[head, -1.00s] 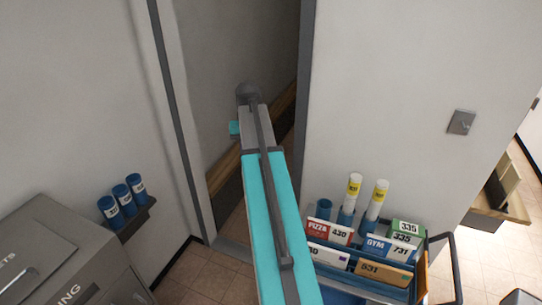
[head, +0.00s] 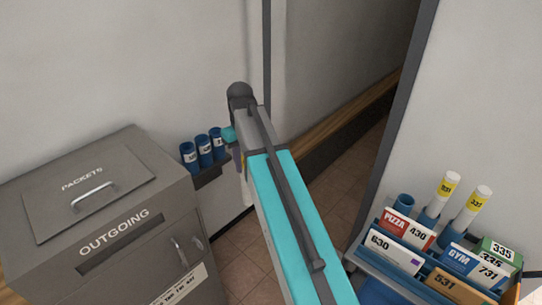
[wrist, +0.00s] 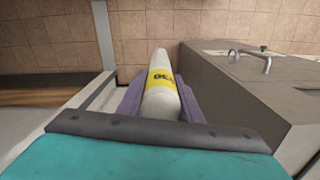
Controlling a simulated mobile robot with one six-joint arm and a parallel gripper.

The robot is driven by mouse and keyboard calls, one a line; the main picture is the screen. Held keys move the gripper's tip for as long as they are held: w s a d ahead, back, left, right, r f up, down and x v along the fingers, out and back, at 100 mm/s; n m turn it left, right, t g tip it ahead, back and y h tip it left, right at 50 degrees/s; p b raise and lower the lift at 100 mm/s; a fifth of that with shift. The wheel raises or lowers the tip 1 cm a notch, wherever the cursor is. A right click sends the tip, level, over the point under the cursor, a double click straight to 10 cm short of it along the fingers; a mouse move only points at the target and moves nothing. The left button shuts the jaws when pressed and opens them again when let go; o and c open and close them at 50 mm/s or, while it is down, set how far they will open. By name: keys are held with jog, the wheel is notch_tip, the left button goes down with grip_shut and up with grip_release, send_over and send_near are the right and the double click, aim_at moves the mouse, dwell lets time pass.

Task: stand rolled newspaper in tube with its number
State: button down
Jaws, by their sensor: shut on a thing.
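My gripper (wrist: 158,98) is shut on a rolled newspaper (wrist: 163,102), white with a yellow band, in the wrist view. The band's number is partly hidden and I cannot read it in full. In the head view my arm hides most of the gripper; the white roll (head: 247,190) hangs roughly upright below it. Three blue tubes stand in a row on a small wall shelf: the left tube (head: 188,157), the middle tube (head: 204,151) and the right tube (head: 218,144). Each has a white number label too small to read. The roll is right of the tubes and apart from them.
A blue cart (head: 370,262) at the right holds several numbered parcels and two more yellow-banded rolls (head: 447,192) (head: 473,207). Tiled floor lies clear between them.

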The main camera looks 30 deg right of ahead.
jog(key=a+f+n+b, duration=0.2)
jog(key=a+f+n, duration=0.1)
jog(key=a, duration=0.7)
jog(key=shift+w+a+f+n, duration=0.15)
jog(key=shift+a+n, duration=0.1)
jog(key=shift+n, duration=0.15)
